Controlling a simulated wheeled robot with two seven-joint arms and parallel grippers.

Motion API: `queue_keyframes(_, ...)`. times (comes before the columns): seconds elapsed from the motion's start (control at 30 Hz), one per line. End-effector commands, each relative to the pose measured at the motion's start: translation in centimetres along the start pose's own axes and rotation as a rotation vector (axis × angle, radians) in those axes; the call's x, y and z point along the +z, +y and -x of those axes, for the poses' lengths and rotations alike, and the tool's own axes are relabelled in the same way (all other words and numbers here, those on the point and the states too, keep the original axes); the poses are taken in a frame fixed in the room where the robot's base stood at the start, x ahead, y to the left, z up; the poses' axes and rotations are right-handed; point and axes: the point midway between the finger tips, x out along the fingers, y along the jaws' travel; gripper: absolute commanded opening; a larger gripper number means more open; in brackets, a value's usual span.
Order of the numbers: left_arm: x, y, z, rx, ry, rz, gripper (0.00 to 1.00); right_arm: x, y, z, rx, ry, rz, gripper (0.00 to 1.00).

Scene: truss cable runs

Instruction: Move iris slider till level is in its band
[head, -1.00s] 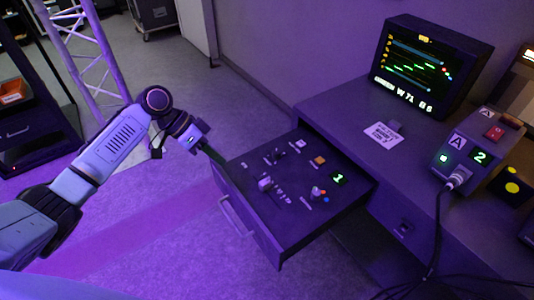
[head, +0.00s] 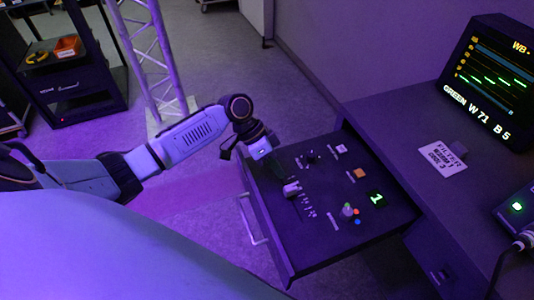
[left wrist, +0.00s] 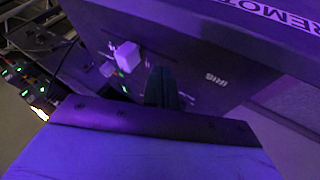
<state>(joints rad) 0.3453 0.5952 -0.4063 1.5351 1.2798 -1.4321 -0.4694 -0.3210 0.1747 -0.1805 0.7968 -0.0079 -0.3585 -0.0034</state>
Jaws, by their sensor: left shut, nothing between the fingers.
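The pale slider knob (head: 291,189) stands on the dark control panel in the pulled-out drawer (head: 320,245), beside a row of small marks. In the left wrist view, a pale knob (left wrist: 127,57) stands just left of my fingers, and the label IRIS (left wrist: 215,78) is to their right. My left gripper (head: 279,173) is shut and empty, its dark fingers low over the panel beside the knob. The fingers also show in the left wrist view (left wrist: 161,88). Contact with the knob cannot be told. The monitor (head: 490,80) shows green traces, lines and "GREEN W 71 B 5". My right gripper is out of view.
The panel also bears a white button (head: 340,149), an orange button (head: 360,173), a green "1" display (head: 376,199) and a knob with coloured dots (head: 348,210). A filter card (head: 442,157) lies on the desk. A truss (head: 150,60) stands behind my arm.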

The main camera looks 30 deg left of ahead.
Motion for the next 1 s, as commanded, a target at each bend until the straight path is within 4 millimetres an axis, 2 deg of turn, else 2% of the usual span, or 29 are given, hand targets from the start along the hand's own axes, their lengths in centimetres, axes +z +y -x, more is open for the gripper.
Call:
queue_keyframes(0.1,0.0,1.5,-0.6,-0.001,0.001,-0.001,0.0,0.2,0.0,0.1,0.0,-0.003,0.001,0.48)
queue_keyframes(0.23,0.0,2.3,-1.0,0.0,0.001,0.0,0.0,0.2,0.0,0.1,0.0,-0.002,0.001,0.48)
queue_keyframes(0.7,-0.1,2.7,-1.1,-0.001,0.0,0.002,0.0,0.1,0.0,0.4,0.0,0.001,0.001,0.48)
queue_keyframes(0.9,-0.1,3.6,-1.4,0.001,-0.001,0.001,0.0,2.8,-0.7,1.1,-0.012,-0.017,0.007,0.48)
queue_keyframes(1.0,-0.1,3.9,-1.6,0.0,0.0,0.001,0.0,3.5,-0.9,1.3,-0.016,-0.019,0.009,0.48)
